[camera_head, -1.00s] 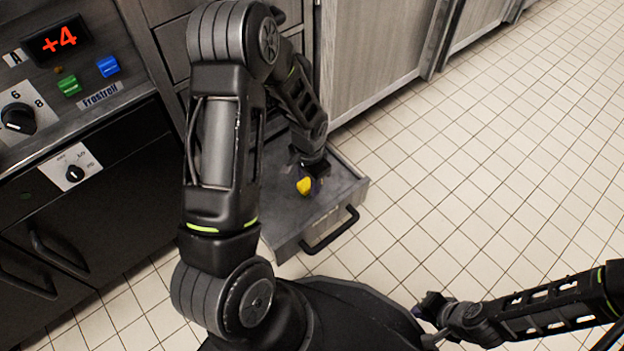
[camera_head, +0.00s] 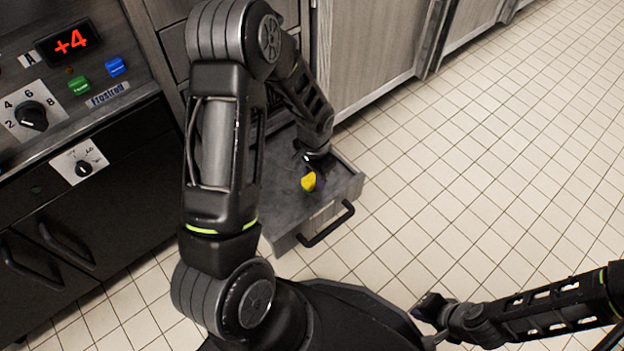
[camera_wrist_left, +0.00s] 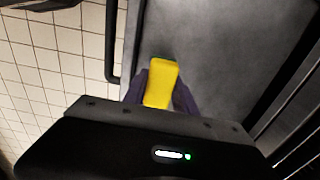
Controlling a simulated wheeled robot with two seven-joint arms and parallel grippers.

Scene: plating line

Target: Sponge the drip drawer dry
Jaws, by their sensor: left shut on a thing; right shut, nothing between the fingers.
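The drip drawer (camera_head: 285,215) is pulled out low at the front of the cabinets, with a grey floor and a dark bar handle on its front. My left gripper (camera_head: 310,170) reaches down into it and is shut on a yellow sponge (camera_head: 308,182). In the left wrist view the sponge (camera_wrist_left: 161,82) stands between the two dark fingers, over the drawer floor (camera_wrist_left: 215,50). I cannot tell whether the sponge touches the floor. No clear water shows there. My right gripper (camera_head: 428,305) is shut and empty at the lower right, away from the drawer.
The drawer handle (camera_head: 328,226) sticks out toward open tiled floor (camera_head: 480,190). A control panel (camera_head: 70,90) with knobs and a "+4" display stands at the left. Cabinet doors (camera_head: 375,50) run behind the drawer. My left arm hides part of the drawer.

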